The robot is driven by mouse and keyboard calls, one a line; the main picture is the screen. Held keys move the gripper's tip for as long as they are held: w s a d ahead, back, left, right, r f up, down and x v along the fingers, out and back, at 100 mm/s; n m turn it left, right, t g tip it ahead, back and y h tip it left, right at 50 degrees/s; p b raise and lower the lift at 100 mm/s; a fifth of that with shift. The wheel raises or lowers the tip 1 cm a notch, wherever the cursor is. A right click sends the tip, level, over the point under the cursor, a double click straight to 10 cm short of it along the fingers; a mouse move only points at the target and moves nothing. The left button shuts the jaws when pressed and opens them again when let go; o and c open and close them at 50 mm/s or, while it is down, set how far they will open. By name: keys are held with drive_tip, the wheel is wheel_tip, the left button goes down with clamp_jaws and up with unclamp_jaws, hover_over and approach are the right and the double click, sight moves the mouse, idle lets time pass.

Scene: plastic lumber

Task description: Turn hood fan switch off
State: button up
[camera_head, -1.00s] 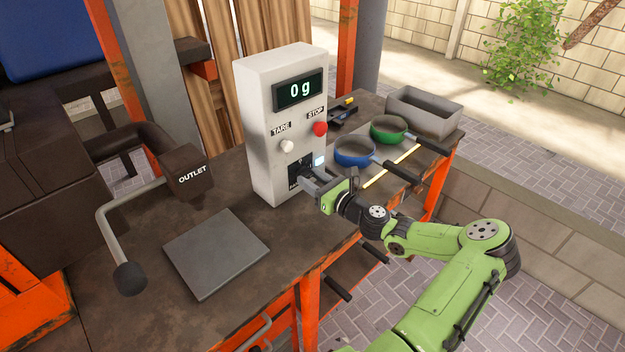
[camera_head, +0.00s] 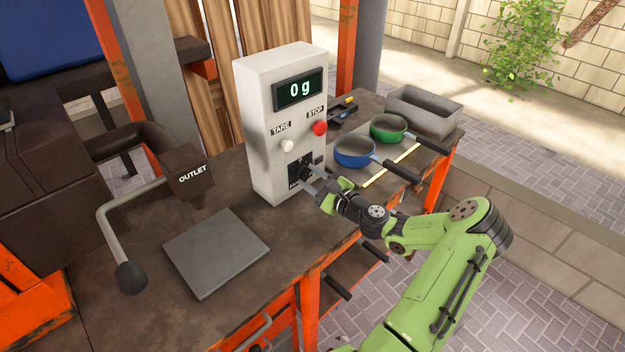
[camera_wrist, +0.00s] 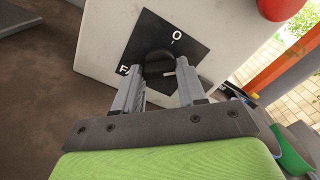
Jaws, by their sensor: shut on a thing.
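The fan switch is a black rotary knob (camera_wrist: 158,62) on a black square plate (camera_wrist: 143,42), low on the white control box (camera_head: 262,130). In the wrist view the plate shows an "O" at its upper corner and an "F" at its left; the rest of the label is hidden. My gripper (camera_wrist: 160,80) is shut on the knob, one finger on each side. In the head view my gripper (camera_head: 312,184) reaches the plate from the lower right, turned on its side. A small pale mark shows by the knob; which way it points is hard to tell.
A blue pan (camera_head: 354,152), green pan (camera_head: 388,129) and grey bin (camera_head: 424,111) stand to the right. A grey scale plate (camera_head: 216,253) lies at left.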

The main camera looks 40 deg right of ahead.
drive_tip(key=n+b, duration=0.2)
drive_tip(key=n, duration=0.3)
drive_tip(key=shift+f+n+b, duration=0.15)
drive_tip(key=shift+n+b, duration=0.15)
drive_tip(key=shift+n, duration=0.1)
drive_tip(key=shift+n+b, duration=1.4)
drive_tip(key=shift+n, duration=0.6)
drive_tip(key=o, duration=1.1)
drive_tip(key=shift+c, duration=0.2)
drive_tip(key=shift+s, duration=0.1)
drive_tip(key=s+p, duration=0.1)
drive_tip(key=s, duration=1.4)
drive_tip(key=shift+s+d+p, duration=0.25)
drive_tip(key=shift+s+p, duration=0.05)
drive_tip(key=shift+p, duration=0.1)
